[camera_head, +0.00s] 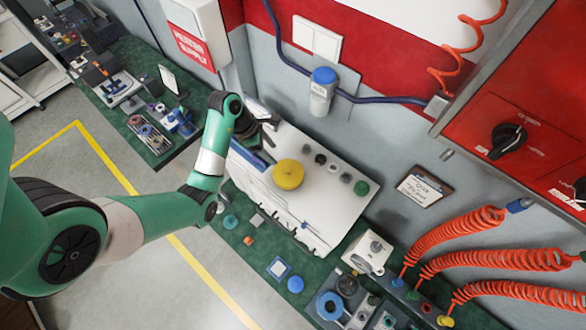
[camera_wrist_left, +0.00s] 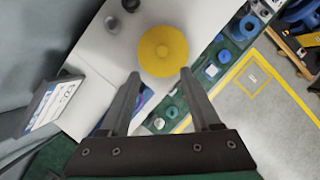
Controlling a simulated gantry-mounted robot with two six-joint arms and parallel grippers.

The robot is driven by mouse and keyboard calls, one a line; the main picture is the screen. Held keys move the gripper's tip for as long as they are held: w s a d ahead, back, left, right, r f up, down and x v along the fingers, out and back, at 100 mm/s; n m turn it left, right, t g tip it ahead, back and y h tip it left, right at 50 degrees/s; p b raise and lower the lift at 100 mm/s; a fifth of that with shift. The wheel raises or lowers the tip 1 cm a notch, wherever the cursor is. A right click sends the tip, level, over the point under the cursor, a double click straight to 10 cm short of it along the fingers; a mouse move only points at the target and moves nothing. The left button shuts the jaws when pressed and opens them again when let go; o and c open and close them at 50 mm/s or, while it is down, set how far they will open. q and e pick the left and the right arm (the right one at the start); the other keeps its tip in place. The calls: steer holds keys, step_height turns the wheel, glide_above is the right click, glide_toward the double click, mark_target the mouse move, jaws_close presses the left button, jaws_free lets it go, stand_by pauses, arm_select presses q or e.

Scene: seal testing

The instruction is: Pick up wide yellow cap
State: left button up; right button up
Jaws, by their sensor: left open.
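The wide yellow cap (camera_head: 289,174) sits on top of the white box-like machine (camera_head: 330,215). In the left wrist view the yellow cap (camera_wrist_left: 163,51) is round with a small raised centre and lies just beyond the fingertips, slightly to the left between their lines. My left gripper (camera_head: 268,130) is at the upper left of the machine top, apart from the cap. In the left wrist view my left gripper (camera_wrist_left: 160,75) is open with nothing between its fingers. My right gripper is not in view.
Several small dark and grey caps and a green cap (camera_head: 361,188) stand along the machine's back edge. A blue part (camera_head: 245,148) lies near my left gripper. A blue-capped bottle (camera_head: 322,92) is on the wall behind. Orange coiled hoses (camera_head: 455,245) hang at right.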

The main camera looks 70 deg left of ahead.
arm_select(q)
glide_above(288, 169)
steer(key=s+a, duration=0.1)
steer(key=s, duration=0.1)
step_height(288, 169, down, 6)
steer(key=shift+a+r, duration=0.1)
steer(key=shift+a, duration=0.05)
steer(key=x, duration=0.4)
steer(key=shift+s+d+p, duration=0.1)
steer(key=shift+d+p, duration=0.25)
steer(key=shift+f, duration=0.6)
jaws_close()
